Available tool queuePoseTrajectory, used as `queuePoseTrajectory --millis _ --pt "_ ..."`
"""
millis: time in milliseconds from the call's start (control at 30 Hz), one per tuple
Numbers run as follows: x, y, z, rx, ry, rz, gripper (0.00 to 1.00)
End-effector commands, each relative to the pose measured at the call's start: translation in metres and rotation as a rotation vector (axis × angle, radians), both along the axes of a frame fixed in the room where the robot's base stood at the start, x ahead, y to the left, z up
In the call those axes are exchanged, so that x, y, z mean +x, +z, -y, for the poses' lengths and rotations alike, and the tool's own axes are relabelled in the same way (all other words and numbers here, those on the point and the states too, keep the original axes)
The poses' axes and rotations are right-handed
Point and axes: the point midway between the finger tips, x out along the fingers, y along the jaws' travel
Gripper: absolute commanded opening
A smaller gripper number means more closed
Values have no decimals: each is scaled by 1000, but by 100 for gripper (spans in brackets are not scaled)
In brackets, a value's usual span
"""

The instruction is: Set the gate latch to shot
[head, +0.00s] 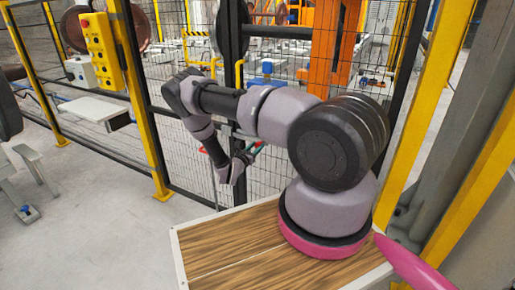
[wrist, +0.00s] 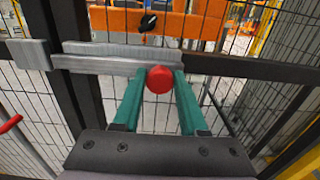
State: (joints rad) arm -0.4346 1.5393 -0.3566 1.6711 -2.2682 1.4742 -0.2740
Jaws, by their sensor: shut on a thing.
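The gate latch is a grey sliding bar (wrist: 110,63) on the dark gate frame, with a round red knob (wrist: 159,79) at its right part in the wrist view. A separate grey block (wrist: 30,53) sits to the left across the dark upright. The bar's left end lies close to this block; I cannot tell whether it enters it. My gripper (wrist: 158,88) has green fingers closed on the red knob, one on each side. In the head view my gripper (head: 248,153) is at the mesh gate, and the latch is mostly hidden there.
Black mesh fencing (head: 285,80) with yellow posts (head: 148,110) surrounds the gate. A yellow button box (head: 102,52) hangs on the left post. A red handle (wrist: 10,124) shows at the left in the wrist view. The grey floor at left is partly clear.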

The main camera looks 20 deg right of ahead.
Motion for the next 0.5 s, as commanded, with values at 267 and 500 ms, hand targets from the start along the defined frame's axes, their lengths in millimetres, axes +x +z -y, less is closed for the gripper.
queuePoseTrajectory --millis 267,500 --pt "42 1 -34 2 9 5 0" --pt "47 1 -37 2 10 3 0"
